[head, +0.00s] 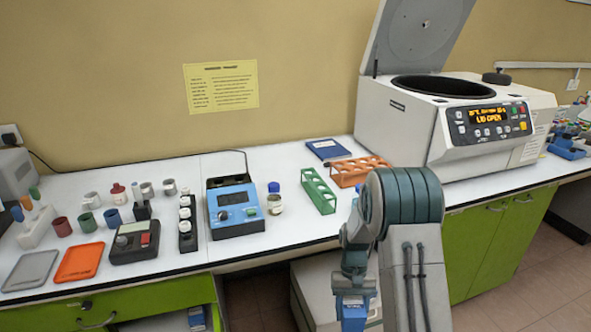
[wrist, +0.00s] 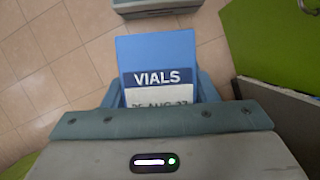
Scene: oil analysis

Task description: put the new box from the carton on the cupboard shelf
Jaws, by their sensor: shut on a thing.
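My gripper (head: 353,290) hangs low in front of the bench in the head view and is shut on a blue box with a white label (head: 353,312). In the wrist view the box (wrist: 155,50) sits between the fingers, its label reading "VIALS" above a partly hidden August date. The gripper body covers the lower part of the label. Below the bench at lower left, an open space in the green cupboard (head: 130,300) shows a small blue and white box (head: 197,318) inside, cut by the frame edge. I cannot make out the carton for certain.
The white bench (head: 270,240) carries a blue instrument (head: 236,208), a green rack (head: 318,190), an orange rack (head: 358,170) and an open-lidded centrifuge (head: 440,120). A pale grey box-shaped thing (head: 312,285) stands below, behind my arm. In the wrist view, a green panel (wrist: 275,40) is at right over tiled floor.

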